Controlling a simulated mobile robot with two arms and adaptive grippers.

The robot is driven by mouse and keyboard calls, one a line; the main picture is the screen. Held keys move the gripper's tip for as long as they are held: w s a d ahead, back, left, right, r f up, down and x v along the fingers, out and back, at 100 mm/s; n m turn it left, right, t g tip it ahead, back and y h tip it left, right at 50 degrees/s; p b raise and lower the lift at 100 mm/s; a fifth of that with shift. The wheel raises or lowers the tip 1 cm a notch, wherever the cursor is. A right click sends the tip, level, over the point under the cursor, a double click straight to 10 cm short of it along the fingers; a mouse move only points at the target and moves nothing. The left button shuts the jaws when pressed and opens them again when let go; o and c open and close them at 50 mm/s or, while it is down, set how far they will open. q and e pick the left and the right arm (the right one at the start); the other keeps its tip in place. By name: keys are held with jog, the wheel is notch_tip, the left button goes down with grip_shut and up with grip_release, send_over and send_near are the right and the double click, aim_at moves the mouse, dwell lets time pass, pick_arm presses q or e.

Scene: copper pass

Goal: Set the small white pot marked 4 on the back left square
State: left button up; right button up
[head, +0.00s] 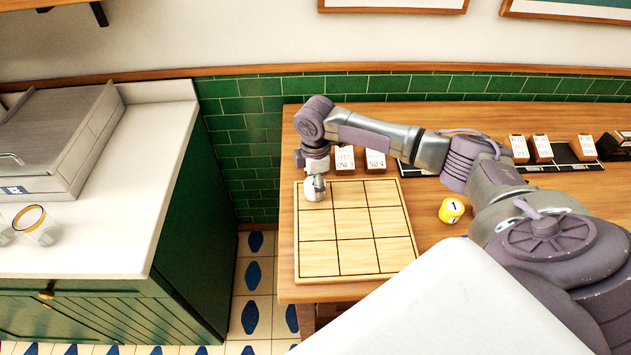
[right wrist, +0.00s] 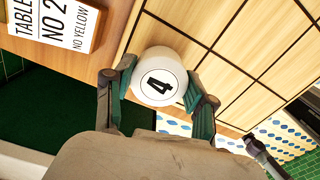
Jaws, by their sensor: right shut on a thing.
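The small white pot (head: 313,192) is between the fingers of my right gripper (head: 315,184), over the back left square of the wooden grid board (head: 376,262). In the right wrist view the pot (right wrist: 158,76) shows a black 4 in a ring on the side facing the camera. The dark green fingers of my right gripper (right wrist: 163,92) are shut on it from both sides. I cannot tell whether the pot's base touches the board. The board's other squares look empty. My left gripper is not in view.
A yellow pot (head: 451,210) marked 1 stands right of the board. Several order cards stand along the table's back, one (head: 375,160) close behind the board. My right arm crosses the table's right side. A white-topped counter (head: 150,165) stands left, across a gap.

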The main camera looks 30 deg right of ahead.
jog(key=shift+f, duration=0.1)
jog(key=o, duration=1.3)
jog(key=shift+c, duration=0.2)
notch_tip(320, 180, up, 12)
jog(key=b, duration=0.2)
jog(key=shift+b, duration=0.35)
jog(key=shift+a, duration=0.1)
